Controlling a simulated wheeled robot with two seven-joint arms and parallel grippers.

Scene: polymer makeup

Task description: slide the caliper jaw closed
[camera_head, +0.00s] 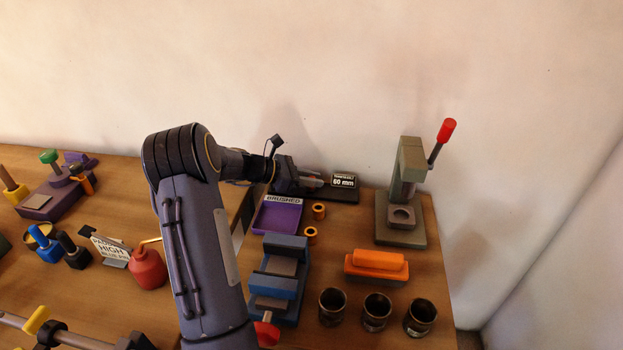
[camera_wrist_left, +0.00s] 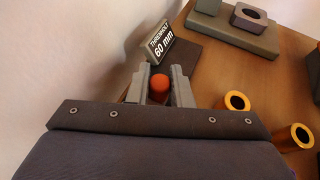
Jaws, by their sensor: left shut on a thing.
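The caliper's dark base (camera_head: 345,195) lies at the back of the right table, by the wall. A sign reading 60 mm (camera_head: 343,181) stands on it. My left gripper (camera_head: 318,181) reaches over the base from the left, its fingers low beside the sign. In the left wrist view, the fingers (camera_wrist_left: 160,90) are shut on an orange-red knob (camera_wrist_left: 159,82), with one grey finger on each side. The sign (camera_wrist_left: 161,43) and part of the dark base (camera_wrist_left: 187,53) show beyond. My gripper hides most of the caliper, so the jaw gap cannot be told. My right gripper is not in view.
A purple tray (camera_head: 278,217) and two orange rings (camera_head: 319,211) lie just in front. A blue vise (camera_head: 279,275), an orange block (camera_head: 376,265), three dark cups (camera_head: 376,308) and a press with a red-tipped lever (camera_head: 402,215) stand nearby. The wall is close behind.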

